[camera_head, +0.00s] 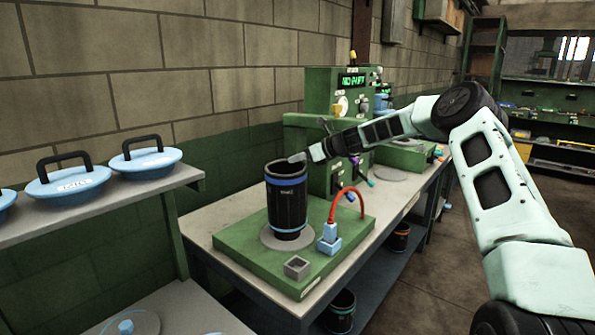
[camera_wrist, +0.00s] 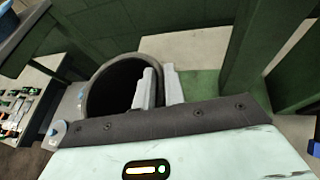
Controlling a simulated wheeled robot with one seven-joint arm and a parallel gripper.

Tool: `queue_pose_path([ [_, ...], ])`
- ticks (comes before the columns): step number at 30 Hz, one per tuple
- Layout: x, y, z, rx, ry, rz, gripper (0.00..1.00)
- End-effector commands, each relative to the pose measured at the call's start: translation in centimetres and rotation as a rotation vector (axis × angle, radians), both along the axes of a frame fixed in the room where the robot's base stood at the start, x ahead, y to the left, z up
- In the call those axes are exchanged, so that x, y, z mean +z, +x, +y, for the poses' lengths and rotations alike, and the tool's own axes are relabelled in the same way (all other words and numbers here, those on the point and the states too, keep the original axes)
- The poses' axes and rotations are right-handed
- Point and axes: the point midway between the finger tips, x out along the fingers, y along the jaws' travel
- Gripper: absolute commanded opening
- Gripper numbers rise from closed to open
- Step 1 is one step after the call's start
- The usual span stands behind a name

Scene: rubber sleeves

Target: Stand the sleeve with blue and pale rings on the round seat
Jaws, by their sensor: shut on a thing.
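The dark sleeve (camera_head: 287,205) is upright over the round grey seat (camera_head: 268,240) on the green base plate. It has a blue ring near the top, a small pale label and a thin band near its foot. Its foot appears at or very close to the seat; I cannot tell if it touches. My gripper (camera_head: 299,157) is at the right side of its top rim. In the wrist view, my gripper (camera_wrist: 160,85) is shut on the wall of the sleeve (camera_wrist: 98,88), whose open mouth shows.
A blue connector with a red hose (camera_head: 329,238) and a small square socket (camera_head: 297,267) stand on the plate. A green machine with a display (camera_head: 342,92) is behind. Other sleeves (camera_head: 341,311) sit under the bench.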

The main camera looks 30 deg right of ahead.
Motion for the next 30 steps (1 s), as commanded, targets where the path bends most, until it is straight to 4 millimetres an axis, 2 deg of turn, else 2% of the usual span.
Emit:
queue_pose_path([
  [9, -3.2, 0.0, 0.1, -0.001, 0.004, -0.001, 0.00],
  [15, -3.5, 0.0, 0.1, 0.002, 0.001, 0.000, 0.00],
  [16, -3.8, -0.1, 0.1, 0.003, -0.001, 0.003, 0.17],
  [18, -3.8, -0.1, 0.1, 0.003, 0.000, 0.004, 0.34],
  [26, -3.6, -0.1, 0.0, 0.001, 0.000, 0.001, 0.34],
  [30, -3.3, -0.7, -0.5, -0.001, -0.002, 0.000, 0.34],
])
